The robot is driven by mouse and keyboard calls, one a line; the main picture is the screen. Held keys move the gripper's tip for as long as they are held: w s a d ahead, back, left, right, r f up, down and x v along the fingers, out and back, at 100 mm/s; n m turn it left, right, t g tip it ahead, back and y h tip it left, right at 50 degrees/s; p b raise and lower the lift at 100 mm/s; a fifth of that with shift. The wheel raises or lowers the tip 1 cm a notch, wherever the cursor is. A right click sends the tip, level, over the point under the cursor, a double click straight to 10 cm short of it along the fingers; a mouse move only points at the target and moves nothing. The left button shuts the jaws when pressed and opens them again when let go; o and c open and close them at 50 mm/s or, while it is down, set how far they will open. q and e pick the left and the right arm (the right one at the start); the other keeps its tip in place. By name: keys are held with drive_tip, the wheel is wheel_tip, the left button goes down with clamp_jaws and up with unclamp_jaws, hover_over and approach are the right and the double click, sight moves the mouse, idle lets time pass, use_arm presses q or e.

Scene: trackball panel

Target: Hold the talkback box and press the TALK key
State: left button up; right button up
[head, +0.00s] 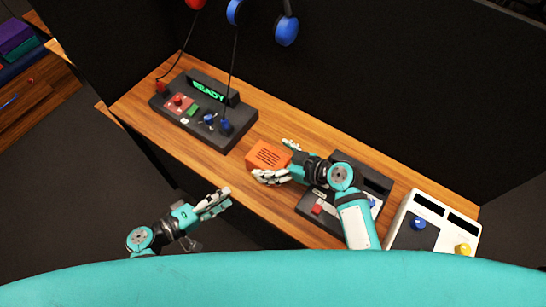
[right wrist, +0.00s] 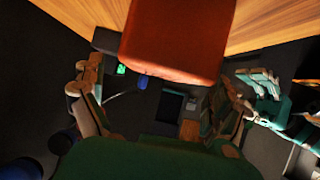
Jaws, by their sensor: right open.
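An orange box (head: 264,155) with dark slots on its top, which looks like the talkback box, sits on the wooden counter between two black panels. I cannot make out a TALK key on it. My right gripper (head: 276,161) is open at the box's right end, one finger toward its far side and one toward its near side. In the right wrist view the box (right wrist: 178,38) fills the top middle, with the fingers (right wrist: 150,95) spread apart; contact is unclear. My left gripper (head: 218,201) is off the counter's near edge, apart from the box; its opening is unclear.
A black panel (head: 240,123) with a green READY display (head: 208,91) stands left of the box. Another black panel (head: 375,180) lies under my right arm, and a white panel (head: 402,235) is at right. Headphones (head: 286,30) hang above; a cable runs down to the left panel.

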drive_tip(key=shift+w+a+f, duration=0.15)
drive_tip(key=shift+a, duration=0.1)
drive_tip(key=shift+c, duration=0.4)
drive_tip(key=c, duration=1.1)
use_arm(q)
clamp_jaws()
use_arm(e)
drive_tip(key=shift+c, duration=0.2)
drive_tip(key=shift+f, duration=0.1)
